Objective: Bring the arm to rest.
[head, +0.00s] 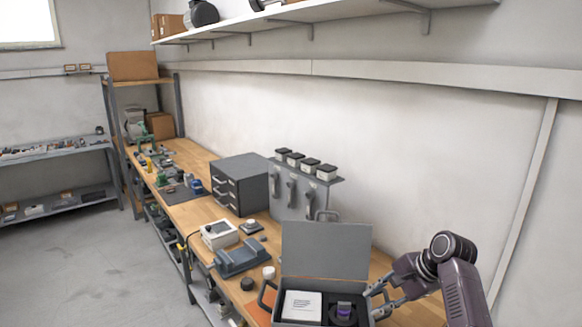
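My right arm comes in at the lower right, and its gripper (376,302) is beside the right side of an open grey case (326,250). Its two fingers point left and look spread apart, with nothing seen between them. I cannot tell whether a fingertip touches the case. The case has its lid up and holds a white box or card (301,305) and a dark round part with a purple patch (344,311). My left gripper is not in view.
A grey drawer cabinet (240,184) and a grey stand with several white-and-black units (300,198) are behind the case on the wooden bench (196,210). A blue-grey device (241,258) and a white box (219,234) lie to the left. A shelf (330,14) hangs above.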

